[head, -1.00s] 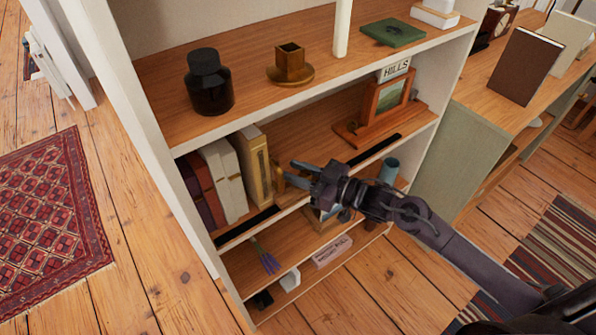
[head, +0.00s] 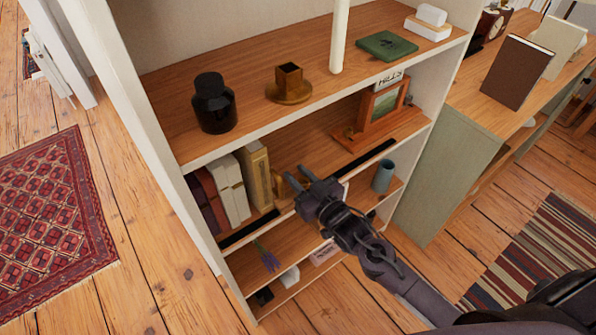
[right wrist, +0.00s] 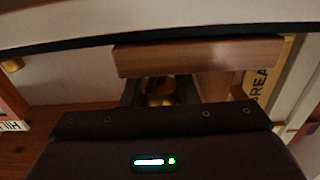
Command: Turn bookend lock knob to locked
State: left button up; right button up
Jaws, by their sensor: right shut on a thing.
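The wooden bookend (head: 279,188) stands on the middle shelf at the right end of a row of books. My right gripper (head: 297,178) is at its right side, and its wrist and fingers hide part of it. In the right wrist view, the bookend's wooden block (right wrist: 200,56) lies across the top. The brass lock knob (right wrist: 159,91) sits between the fingertips of my right gripper (right wrist: 160,95), which is shut on it. The knob is dark and partly hidden, so its lock position cannot be read. My left gripper is not in view.
Books (head: 225,192) stand left of the bookend; the nearest is a yellow one (head: 257,177). A picture frame (head: 380,105) and a blue cup (head: 383,175) are to the right. The shelf above (head: 250,118) overhangs the gripper. Dark strips edge the shelf front.

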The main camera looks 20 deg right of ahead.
aim_at(307, 187)
jog(key=shift+d+m+t+h+p, duration=0.1)
jog(key=shift+m+t+h+p, duration=0.3)
jog(key=shift+m+h, duration=0.85)
jog(key=shift+h, duration=0.35)
jog(key=o, duration=1)
jog(key=shift+w, duration=0.1)
jog(key=shift+d, duration=0.1)
jog(key=s, duration=0.5)
jog(key=s+d, duration=0.1)
jog(key=s, duration=0.1)
jog(key=shift+s+b, duration=0.4)
